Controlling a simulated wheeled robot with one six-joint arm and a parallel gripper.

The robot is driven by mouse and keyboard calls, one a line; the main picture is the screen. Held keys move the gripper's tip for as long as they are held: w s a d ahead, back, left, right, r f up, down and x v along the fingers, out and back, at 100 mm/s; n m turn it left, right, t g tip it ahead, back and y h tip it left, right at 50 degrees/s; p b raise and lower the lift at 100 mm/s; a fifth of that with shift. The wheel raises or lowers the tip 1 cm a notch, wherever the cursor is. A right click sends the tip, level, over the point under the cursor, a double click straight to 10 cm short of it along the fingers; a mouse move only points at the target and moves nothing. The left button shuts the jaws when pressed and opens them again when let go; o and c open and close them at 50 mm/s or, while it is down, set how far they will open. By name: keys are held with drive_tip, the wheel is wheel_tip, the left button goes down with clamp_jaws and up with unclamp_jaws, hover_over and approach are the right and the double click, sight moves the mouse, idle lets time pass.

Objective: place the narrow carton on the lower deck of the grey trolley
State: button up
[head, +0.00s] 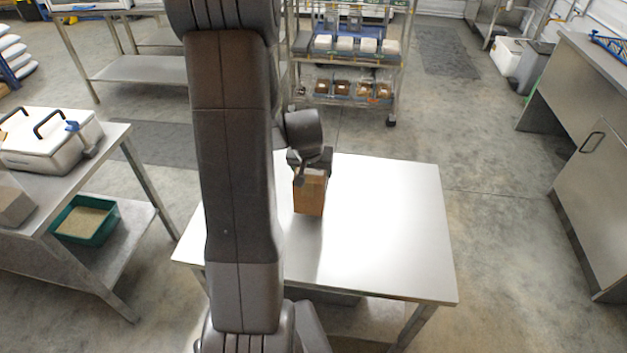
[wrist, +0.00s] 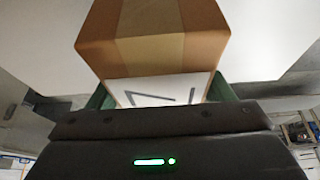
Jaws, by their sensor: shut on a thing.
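The narrow carton (head: 309,194) is brown and upright at the steel table in the head view. Whether its base touches the tabletop or hangs just above it, I cannot tell. My gripper (head: 311,166) is shut on the carton's upper part from above. In the wrist view the carton (wrist: 152,48), with pale tape and a white label, sits between the green fingers of my gripper (wrist: 160,93). I cannot pick out a grey trolley with certainty. My arm hides part of the middle of the head view.
The steel table (head: 390,230) has a clear top right of the carton and a lower shelf (head: 368,318). A wire rack (head: 345,62) with bins stands behind. A left bench holds a white case (head: 50,145), with a green tray (head: 85,220) below. A cabinet (head: 580,190) stands right.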

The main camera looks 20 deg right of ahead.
drive_tip(key=shift+f+b, duration=0.35)
drive_tip(key=shift+f, duration=1.45)
drive_tip(key=shift+f, duration=0.2)
drive_tip(key=o, duration=1.4)
drive_tip(key=shift+c, duration=0.2)
drive_tip(key=shift+r, duration=0.15)
